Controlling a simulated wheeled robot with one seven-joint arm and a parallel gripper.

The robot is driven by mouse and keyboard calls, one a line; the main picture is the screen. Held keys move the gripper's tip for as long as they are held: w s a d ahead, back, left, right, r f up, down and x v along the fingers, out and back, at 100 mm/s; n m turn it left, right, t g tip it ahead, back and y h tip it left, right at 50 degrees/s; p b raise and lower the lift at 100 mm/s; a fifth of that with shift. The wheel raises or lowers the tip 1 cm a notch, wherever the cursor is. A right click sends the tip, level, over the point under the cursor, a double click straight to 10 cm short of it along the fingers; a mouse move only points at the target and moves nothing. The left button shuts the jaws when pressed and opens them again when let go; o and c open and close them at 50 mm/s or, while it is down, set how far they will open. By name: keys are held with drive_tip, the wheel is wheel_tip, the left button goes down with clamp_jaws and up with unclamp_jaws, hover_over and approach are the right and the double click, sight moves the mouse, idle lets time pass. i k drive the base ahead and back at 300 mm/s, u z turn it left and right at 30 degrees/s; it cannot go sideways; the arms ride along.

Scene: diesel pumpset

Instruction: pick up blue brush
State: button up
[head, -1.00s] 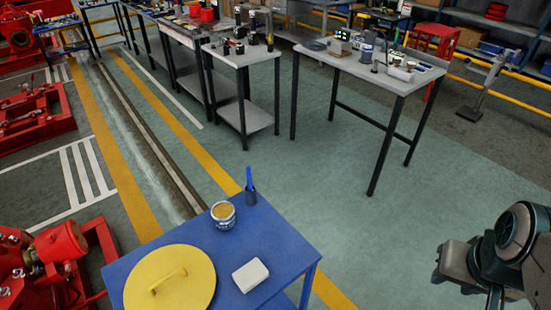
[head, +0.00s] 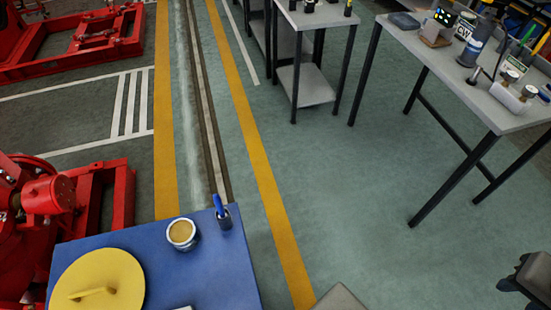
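The blue brush (head: 218,204) stands handle-up in a small dark holder (head: 224,219) near the far right corner of the blue table (head: 200,275). The holder hides its lower part. Part of my gripper (head: 515,285) shows as a dark shape at the lower right edge, cut off by the picture's border. It is well to the right of the table and apart from the brush. I cannot see whether its fingers are open or shut.
An open tin (head: 182,234) stands left of the brush holder. A yellow round lid (head: 97,280) with a handle lies nearer. Red machinery (head: 50,200) is to the left. A grey workbench (head: 455,75) is at upper right. Green floor is clear between bench and blue table.

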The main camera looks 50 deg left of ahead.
sight(218, 201)
drive_tip(key=i, duration=1.35)
drive_tip(key=u, duration=4.05)
drive_tip(key=i, duration=0.5)
drive_tip(key=z, duration=0.1)
